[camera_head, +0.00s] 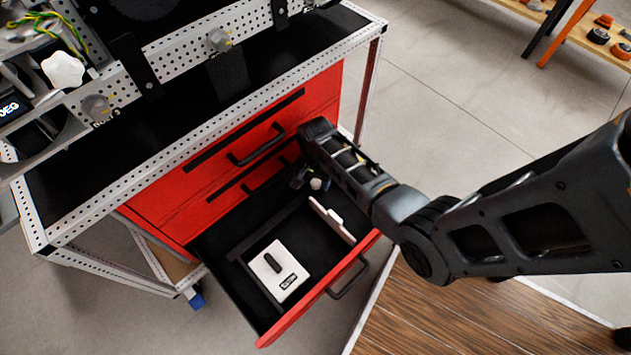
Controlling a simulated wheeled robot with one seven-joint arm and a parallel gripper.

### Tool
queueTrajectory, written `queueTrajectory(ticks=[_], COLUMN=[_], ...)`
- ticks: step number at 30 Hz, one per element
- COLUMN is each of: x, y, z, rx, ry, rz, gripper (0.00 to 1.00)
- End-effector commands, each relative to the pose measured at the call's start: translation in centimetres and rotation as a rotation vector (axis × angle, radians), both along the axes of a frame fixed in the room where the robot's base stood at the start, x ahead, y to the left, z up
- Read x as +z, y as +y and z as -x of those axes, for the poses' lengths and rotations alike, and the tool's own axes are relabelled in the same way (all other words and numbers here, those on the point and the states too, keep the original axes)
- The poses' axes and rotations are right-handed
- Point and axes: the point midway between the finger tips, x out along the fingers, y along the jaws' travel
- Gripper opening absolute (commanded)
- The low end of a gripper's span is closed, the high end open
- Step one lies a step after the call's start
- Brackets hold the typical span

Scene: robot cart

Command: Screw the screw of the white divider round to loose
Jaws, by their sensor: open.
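The white divider (332,219) is a thin upright plate in the open red drawer (322,300), right of the drawer's middle. A small round pale knob (316,184) shows just beyond its far end; it looks like the screw, but I cannot tell how it joins the divider. My gripper (299,181) reaches down into the back of the drawer, just left of the knob. It is open and small in view, partly dark against the black drawer floor. I cannot tell whether its fingers touch the knob.
A white plate with a black handle (276,268) lies in the drawer's front left. Closed red drawers (205,165) and the perforated cart top (362,12) stand behind. My arm comes in from the right. The drawer handle (349,279) sticks out in front.

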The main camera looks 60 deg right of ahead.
Motion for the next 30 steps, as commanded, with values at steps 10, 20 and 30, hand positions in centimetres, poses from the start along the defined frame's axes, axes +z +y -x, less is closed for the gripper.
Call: queueTrajectory(ticks=[10, 20, 30], x=[-0.21, -0.21, -0.20], y=[-0.02, -0.01, 0.00], z=[-0.02, -0.02, -0.01], rx=[0.000, 0.000, 0.004], ry=[-0.001, 0.000, 0.000], rz=[0.001, 0.001, 0.000], gripper=[0.55, 0.23, 0.02])
